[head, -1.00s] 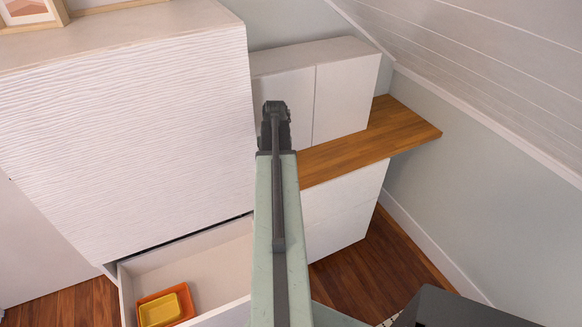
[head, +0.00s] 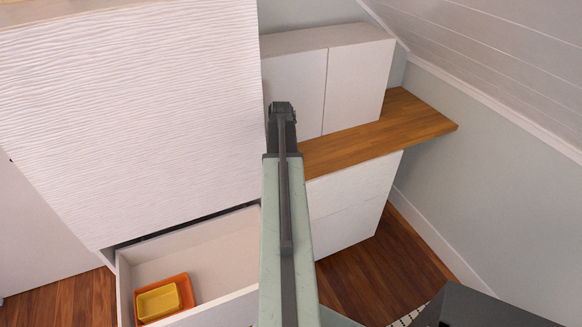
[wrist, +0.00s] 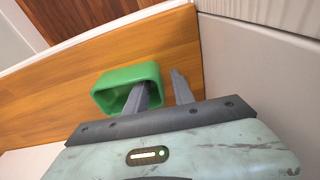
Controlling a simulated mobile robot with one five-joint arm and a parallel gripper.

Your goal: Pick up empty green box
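The green box (wrist: 113,80) shows in the wrist view on the wooden counter, with its open side turned toward my gripper (wrist: 158,80). Its visible inside looks empty apart from my finger. My gripper is open. The left finger reaches into the box's opening, and the right finger lies outside, beside its right wall. That wall is between the two fingers; I cannot tell whether either finger touches it. In the head view my arm hides the box and the fingertips.
The wooden counter (head: 405,118) has a white cabinet (head: 355,80) at its back. A tall white textured cabinet (head: 130,110) stands at left. Below it an open drawer (head: 215,250) holds an orange tray (head: 187,290) and a yellow tray (head: 158,301). A sloped ceiling closes in at right.

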